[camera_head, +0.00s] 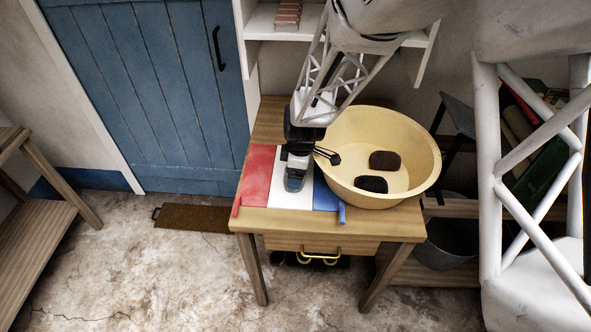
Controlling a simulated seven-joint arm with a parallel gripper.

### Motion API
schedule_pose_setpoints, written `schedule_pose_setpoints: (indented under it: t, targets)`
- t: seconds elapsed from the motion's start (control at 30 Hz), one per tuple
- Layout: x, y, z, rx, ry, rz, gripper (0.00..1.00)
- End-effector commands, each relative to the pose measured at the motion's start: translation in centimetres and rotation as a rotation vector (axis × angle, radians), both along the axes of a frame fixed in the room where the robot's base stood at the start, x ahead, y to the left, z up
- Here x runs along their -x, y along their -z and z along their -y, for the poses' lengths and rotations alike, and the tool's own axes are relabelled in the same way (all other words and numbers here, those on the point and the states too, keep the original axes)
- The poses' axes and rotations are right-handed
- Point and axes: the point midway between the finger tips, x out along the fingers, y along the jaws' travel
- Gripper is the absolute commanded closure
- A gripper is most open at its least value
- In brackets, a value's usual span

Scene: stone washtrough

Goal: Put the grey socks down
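My gripper (299,150) points down over the white middle stripe of a red, white and blue striped cloth on the small wooden table. A small grey and dark bundle (295,181), apparently the grey socks, shows directly below and in front of it, over the white stripe. The bundle overlaps the gripper in this view, so I cannot tell whether the fingers are shut on it, or whether it touches the cloth. The red stripe (257,176) lies at left, the white stripe (278,205) in the middle, the blue stripe (325,199) at right.
The table's front edge (330,227) is bare. A shelf (268,22) stands behind.

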Motion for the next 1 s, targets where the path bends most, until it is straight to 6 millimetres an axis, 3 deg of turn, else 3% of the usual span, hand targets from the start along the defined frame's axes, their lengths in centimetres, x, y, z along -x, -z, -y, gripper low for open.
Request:
schedule_pose_setpoints:
  t: [0.37,0.4,0.47,0.77,1.0]
  targets:
    - [0.0,0.2,0.0,0.0,0.001,0.0,0.38]
    - [0.0,0.3,0.0,0.0,0.001,0.0,0.09]
    - [0.0,0.3,0.0,0.0,0.001,0.0,0.0]
    - [0.0,0.1,0.0,0.0,0.0,0.001,0.0]
    - [-0.1,-1.2,0.1,-0.002,0.0,0.003,0.0]
